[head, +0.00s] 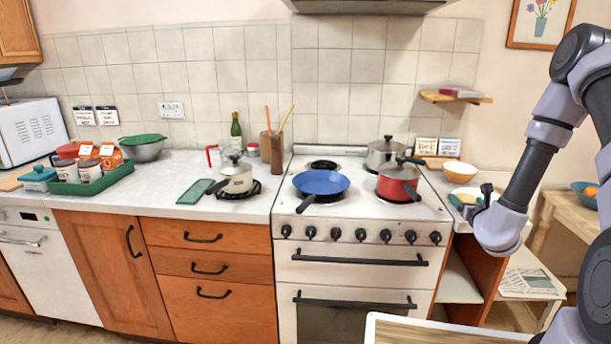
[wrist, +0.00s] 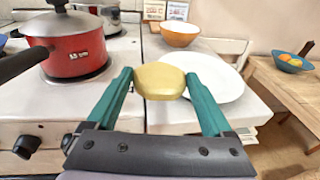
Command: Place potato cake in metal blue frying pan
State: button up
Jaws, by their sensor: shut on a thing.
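The potato cake (wrist: 159,80) is a pale yellow, rounded piece held between the two green fingertips in the wrist view. My gripper (wrist: 160,84) is shut on it, above the counter at the near edge of a white plate (wrist: 218,82). In the head view my gripper (head: 468,202) is at the right counter, partly hidden by my arm. The blue frying pan (head: 320,182) sits on the front left of the stove, its dark handle pointing toward the front. Its inside looks empty. My gripper is well to the right of it.
A red pot (head: 398,184) stands on the stove between the pan and my gripper, with a steel pot (head: 385,153) behind it. An orange bowl (head: 460,171) is behind the plate. A wooden shelf (head: 455,97) juts from the wall above.

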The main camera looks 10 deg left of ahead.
aim_at(315, 190)
jog(key=k+j+z, duration=0.1)
jog(key=j, duration=0.25)
jog(key=k+j+z, duration=0.1)
jog(key=k+j, duration=0.15)
jog(key=k+j+z, duration=0.1)
jog(key=j, duration=0.35)
jog(key=i+j+u, duration=0.1)
jog(key=i+u, duration=0.35)
jog(key=u, duration=0.15)
